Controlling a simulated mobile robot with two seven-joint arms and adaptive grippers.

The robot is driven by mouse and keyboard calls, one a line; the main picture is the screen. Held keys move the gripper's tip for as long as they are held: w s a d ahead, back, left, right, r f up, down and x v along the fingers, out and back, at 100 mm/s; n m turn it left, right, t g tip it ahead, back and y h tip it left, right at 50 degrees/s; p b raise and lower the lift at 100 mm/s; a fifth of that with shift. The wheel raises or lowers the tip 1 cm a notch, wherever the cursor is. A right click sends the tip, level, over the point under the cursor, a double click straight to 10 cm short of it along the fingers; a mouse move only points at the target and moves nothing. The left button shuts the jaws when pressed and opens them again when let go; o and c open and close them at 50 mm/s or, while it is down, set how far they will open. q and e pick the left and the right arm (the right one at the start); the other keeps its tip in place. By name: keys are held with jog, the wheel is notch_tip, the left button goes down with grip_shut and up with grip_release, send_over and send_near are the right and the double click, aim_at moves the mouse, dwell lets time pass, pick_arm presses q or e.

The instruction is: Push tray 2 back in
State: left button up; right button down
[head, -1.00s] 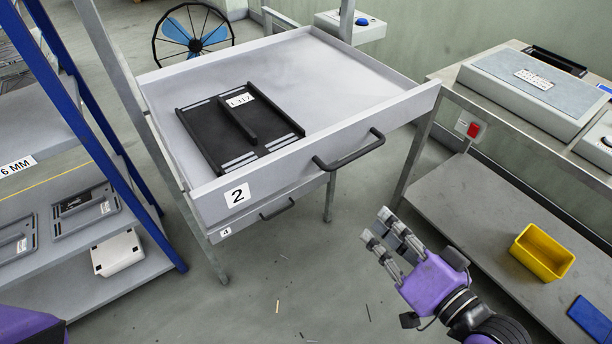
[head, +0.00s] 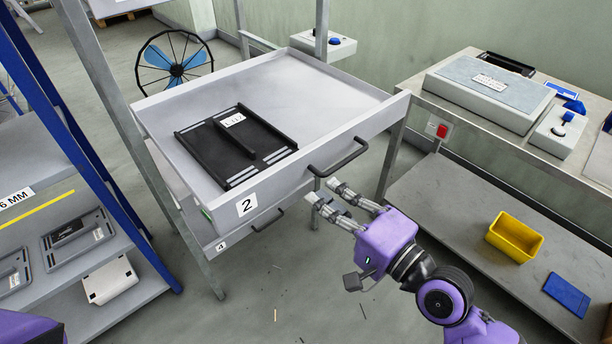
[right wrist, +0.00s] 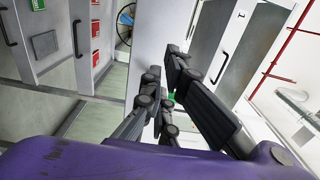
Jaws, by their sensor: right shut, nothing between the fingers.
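Tray 2 (head: 292,196) is a pale grey drawer, marked with a "2" label (head: 246,204), pulled out of its frame. A black ribbed plate (head: 270,150) with a white tag lies flat in it. A dark bar handle (head: 338,155) is on its front face. My right gripper (head: 321,190) is shut and empty, its fingertips close in front of the tray's front face, just below the handle. I cannot tell whether they touch it. The fingers also show in the right wrist view (right wrist: 165,75). My left gripper is out of view.
Tray 4 (head: 236,242) sits below tray 2. A blue-framed shelf (head: 100,150) with plates stands at left. At right is a bench (head: 415,115) with a lower shelf bearing a yellow bin (head: 514,238). The floor between is mostly clear, with small scraps.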

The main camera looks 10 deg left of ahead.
aim_at(296, 172)
jog(key=x, duration=0.5)
jog(key=shift+w+p, duration=0.15)
jog(key=shift+p, duration=0.25)
jog(key=shift+w+a, duration=0.15)
jog(key=shift+a, duration=0.1)
jog(key=shift+f, duration=0.1)
jog(key=shift+w+a, duration=0.1)
